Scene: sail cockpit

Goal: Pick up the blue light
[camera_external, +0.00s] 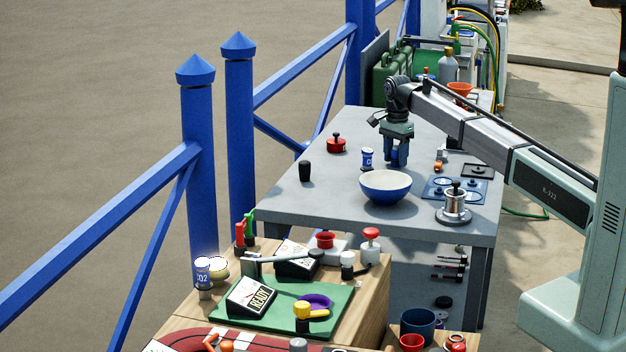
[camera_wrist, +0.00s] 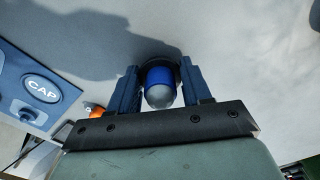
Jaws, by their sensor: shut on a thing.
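The blue light (camera_wrist: 160,86) shows in the wrist view as a blue body with a clear grey dome and a dark base. My gripper (camera_wrist: 163,84) is shut on it, with one finger on each side. In the external view my gripper (camera_external: 396,158) points down over the grey table, just behind the blue and white bowl. The light is mostly hidden by the fingers there. I cannot tell whether its base touches the table.
The blue and white bowl (camera_external: 386,187) stands close in front of my gripper. A CO2 canister (camera_external: 367,159) stands to its left. A red-lidded item (camera_external: 337,144) and a black cup (camera_external: 305,171) stand further left.

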